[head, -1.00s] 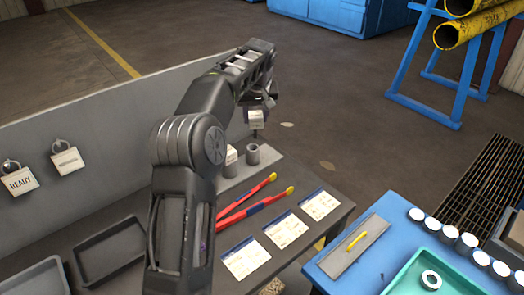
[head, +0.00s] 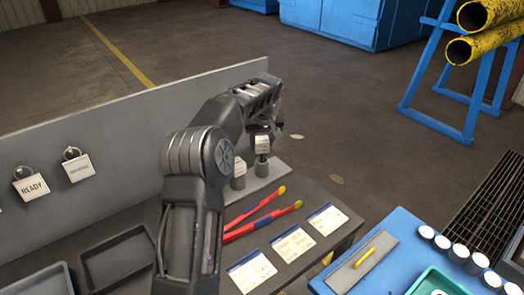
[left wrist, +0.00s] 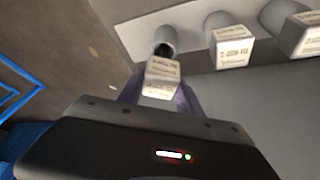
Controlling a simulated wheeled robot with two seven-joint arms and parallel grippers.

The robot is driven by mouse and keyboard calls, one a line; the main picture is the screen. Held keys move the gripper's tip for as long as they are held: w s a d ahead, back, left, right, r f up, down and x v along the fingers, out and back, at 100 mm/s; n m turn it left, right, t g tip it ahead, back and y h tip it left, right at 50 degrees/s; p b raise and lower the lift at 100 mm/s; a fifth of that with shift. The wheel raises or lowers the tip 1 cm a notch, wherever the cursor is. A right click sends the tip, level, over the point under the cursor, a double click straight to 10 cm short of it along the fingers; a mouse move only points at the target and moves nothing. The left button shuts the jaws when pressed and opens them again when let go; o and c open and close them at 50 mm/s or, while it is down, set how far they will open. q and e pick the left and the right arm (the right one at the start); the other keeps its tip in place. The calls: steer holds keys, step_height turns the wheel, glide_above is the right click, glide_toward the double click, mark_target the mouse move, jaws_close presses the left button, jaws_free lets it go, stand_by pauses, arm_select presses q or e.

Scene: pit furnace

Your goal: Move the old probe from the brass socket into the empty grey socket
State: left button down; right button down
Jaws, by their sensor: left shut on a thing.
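My left gripper (head: 262,128) is shut on a probe with a white lettered block (head: 262,143) and a dark stem, held upright. The probe is right over the end grey socket (head: 261,168), its stem at the socket's mouth; I cannot tell how far it is inside. In the left wrist view the held block (left wrist: 162,78) is between the fingers, beside the socket (left wrist: 158,38) with its dark opening. Two other white-blocked probes (left wrist: 232,50) (left wrist: 305,38) stand in sockets along the same strip. No socket shows a clear brass colour. My right gripper is out of view.
Red-handled tongs (head: 262,222) and paper cards (head: 292,243) lie on the dark bench in front of the sockets. A grey panel with a READY tag (head: 31,188) stands behind. A blue table (head: 405,250) is at the right. My left arm hides part of the bench.

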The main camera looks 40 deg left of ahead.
mark_target(262, 150)
arm_select(q)
step_height(262, 150, down, 3)
steer(key=shift+f+p, duration=0.1)
steer(key=shift+p, duration=0.2)
steer(key=shift+f, duration=0.2)
steer(key=shift+f, duration=0.2)
steer(key=c, duration=0.8)
jaws_free()
